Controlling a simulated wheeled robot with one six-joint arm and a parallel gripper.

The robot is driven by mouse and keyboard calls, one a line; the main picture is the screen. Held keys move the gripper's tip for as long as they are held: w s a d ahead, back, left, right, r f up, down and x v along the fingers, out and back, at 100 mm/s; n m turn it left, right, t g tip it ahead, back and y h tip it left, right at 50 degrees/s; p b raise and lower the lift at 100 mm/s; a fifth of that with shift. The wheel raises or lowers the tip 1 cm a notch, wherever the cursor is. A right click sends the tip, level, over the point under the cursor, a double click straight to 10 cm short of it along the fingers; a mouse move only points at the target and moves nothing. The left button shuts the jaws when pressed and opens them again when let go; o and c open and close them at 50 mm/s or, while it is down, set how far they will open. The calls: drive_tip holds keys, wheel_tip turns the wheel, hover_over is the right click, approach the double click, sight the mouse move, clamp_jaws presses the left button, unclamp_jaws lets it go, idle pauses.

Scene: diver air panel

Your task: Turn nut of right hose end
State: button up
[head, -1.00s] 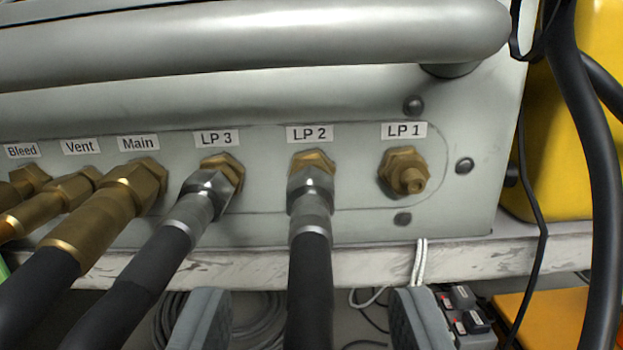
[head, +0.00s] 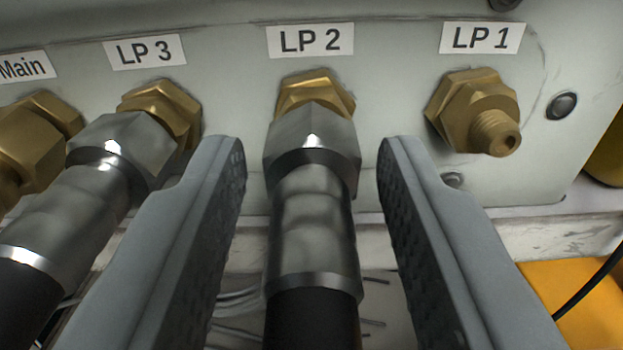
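The right hose end (head: 313,225) is a grey metal fitting on a black hose, joined to the brass port under the LP 2 label (head: 310,40). Its silver hex nut (head: 312,145) sits against the brass hex (head: 315,95). My gripper (head: 311,160) is open, one finger on each side of the nut and hose end. A gap shows on both sides, so the fingers do not touch it. The LP 3 hose end (head: 120,150) is on its left, close to my left finger.
The bare brass LP 1 port (head: 475,115) sticks out to the right, just beyond my right finger. The brass Main fitting (head: 30,140) is at far left. A panel bolt (head: 562,105) and an orange object (head: 575,300) are at right.

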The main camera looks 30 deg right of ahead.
drive_tip(key=c, duration=0.7)
drive_tip(key=shift+m, duration=0.5)
drive_tip(key=m, duration=0.4)
drive_tip(key=shift+d+y, duration=0.1)
drive_tip(key=shift+y, duration=0.2)
drive_tip(key=m, duration=0.5)
drive_tip(key=shift+f+m+t, duration=0.1)
drive_tip(key=shift+m+t, duration=0.2)
drive_tip(key=m, duration=0.6)
drive_tip(key=shift+s+f, duration=0.1)
drive_tip(key=shift+f, duration=0.05)
drive_tip(key=m, duration=0.5)
drive_tip(key=shift+f+m+t, duration=0.1)
drive_tip(key=shift+m+t, duration=0.3)
